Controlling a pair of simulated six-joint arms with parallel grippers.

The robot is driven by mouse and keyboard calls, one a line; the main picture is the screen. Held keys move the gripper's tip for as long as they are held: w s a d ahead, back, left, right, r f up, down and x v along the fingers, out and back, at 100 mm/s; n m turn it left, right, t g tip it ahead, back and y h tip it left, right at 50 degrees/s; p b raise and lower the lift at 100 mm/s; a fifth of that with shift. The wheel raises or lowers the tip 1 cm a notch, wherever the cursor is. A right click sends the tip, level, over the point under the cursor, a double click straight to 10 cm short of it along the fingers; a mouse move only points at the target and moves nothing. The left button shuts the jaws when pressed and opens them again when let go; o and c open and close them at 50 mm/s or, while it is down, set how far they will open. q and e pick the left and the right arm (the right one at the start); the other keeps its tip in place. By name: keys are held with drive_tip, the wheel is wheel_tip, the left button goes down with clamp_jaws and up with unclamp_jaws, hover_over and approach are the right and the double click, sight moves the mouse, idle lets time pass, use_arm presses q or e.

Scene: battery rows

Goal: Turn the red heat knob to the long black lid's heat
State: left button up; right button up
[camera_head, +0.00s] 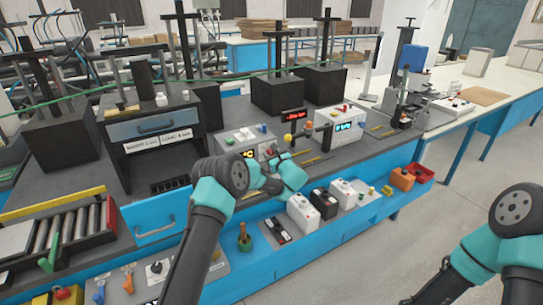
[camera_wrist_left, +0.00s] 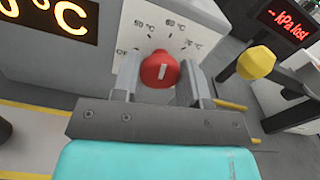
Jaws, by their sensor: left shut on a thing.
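The red heat knob (camera_wrist_left: 157,68) is in the left wrist view, on the white front of a heater box (camera_wrist_left: 200,14). Its white mark stands near upright. An OFF mark and temperature marks, among them 60 °C, ring the knob. My left gripper (camera_wrist_left: 160,80) is shut on the knob, one finger on each side. In the head view my left gripper (camera_head: 274,158) reaches the heater box (camera_head: 240,138) and hides the knob. A label reading LONG (camera_head: 176,137) sits on the grey cabinet; its small value is hard to read. I cannot make out the long black lid.
A lit orange °C display (camera_wrist_left: 62,15) is left of the knob.

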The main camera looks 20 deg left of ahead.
use_arm(q)
drive_tip(key=shift+m, duration=1)
drive_tip(key=o, duration=0.9)
drive_tip(key=shift+d, duration=0.1)
drive_tip(key=v, duration=1.7)
drive_tip(key=shift+s+d+r, duration=0.1)
drive_tip(key=shift+s, duration=0.05)
